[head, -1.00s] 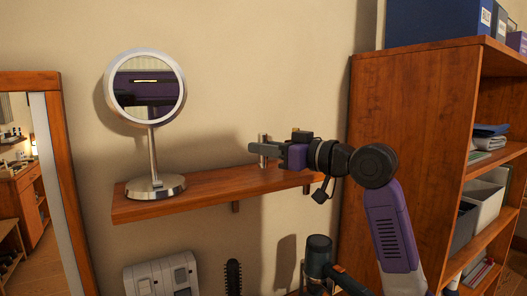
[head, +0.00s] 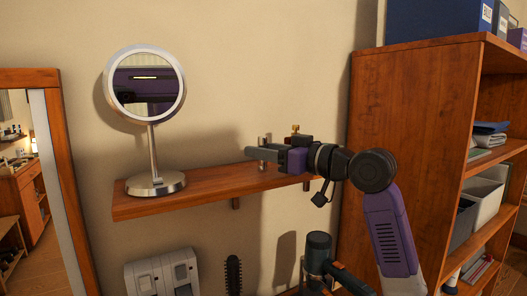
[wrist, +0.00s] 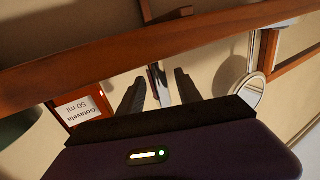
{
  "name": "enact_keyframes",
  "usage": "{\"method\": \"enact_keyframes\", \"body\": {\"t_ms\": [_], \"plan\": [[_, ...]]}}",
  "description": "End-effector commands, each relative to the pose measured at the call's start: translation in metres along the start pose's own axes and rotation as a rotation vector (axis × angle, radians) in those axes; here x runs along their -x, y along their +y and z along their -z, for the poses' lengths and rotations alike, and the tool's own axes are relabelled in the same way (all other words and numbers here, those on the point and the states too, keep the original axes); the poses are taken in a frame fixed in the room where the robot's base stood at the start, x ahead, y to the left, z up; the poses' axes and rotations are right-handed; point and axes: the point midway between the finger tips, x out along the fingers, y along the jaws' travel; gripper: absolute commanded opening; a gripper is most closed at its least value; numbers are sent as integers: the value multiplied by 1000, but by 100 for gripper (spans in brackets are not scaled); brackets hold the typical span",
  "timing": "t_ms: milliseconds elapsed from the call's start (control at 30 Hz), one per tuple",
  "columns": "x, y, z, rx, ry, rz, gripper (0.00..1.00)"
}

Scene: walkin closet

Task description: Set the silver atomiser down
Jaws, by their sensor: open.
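The silver atomiser (head: 264,141) is a slim, shiny upright cylinder at the wooden wall shelf (head: 215,190), right of the round mirror. My gripper (head: 256,153) is open around it and hides its middle in the head view. The wrist view shows the atomiser (wrist: 160,84) between my two dark fingers (wrist: 160,76), with gaps on both sides. Its base appears to be on the shelf, but the contact is hard to see.
A round mirror (head: 155,184) stands left on the shelf. A gold-topped item (head: 295,129) shows behind my gripper. A box labelled Gotavela (wrist: 83,107) is close beside a finger in the wrist view. A tall wooden bookcase (head: 410,120) is at right. Shelf between mirror and gripper is clear.

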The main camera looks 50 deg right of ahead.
Motion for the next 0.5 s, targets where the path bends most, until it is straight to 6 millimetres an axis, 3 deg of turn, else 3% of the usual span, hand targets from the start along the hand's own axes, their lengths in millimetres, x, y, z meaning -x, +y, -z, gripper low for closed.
{"method": "enact_keyframes", "body": {"t_ms": [167,500], "plan": [[19,1,-1,0,3,-2,41],[88,1,-1,3,2,-3,41]]}}
